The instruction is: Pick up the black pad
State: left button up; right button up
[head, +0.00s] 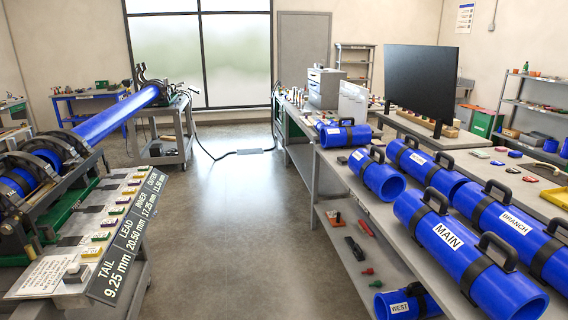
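A small dark, flat piece (513,170) lies on the right bench behind the blue pipes, among small coloured pads. It looks black and may be the black pad, but it is too small to be sure. Neither of my grippers shows in the head view.
Blue pipes with black handles, including one labelled MAIN (450,240), crowd the front of the right bench. A black panel (422,82) stands behind them. A pipe machine cart (70,262) is at left.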

aim_at(343, 161)
jog(key=i+z, duration=0.2)
jog(key=i, duration=0.35)
jog(key=i+j+z, duration=0.15)
jog(key=i, duration=0.4)
jog(key=i+j+z, duration=0.2)
jog(key=i, duration=0.3)
jog(key=i+j+z, duration=0.4)
jog(key=i, duration=0.25)
jog(key=i+j+z, duration=0.4)
jog(key=i+j, duration=0.15)
jog(key=i, duration=0.1)
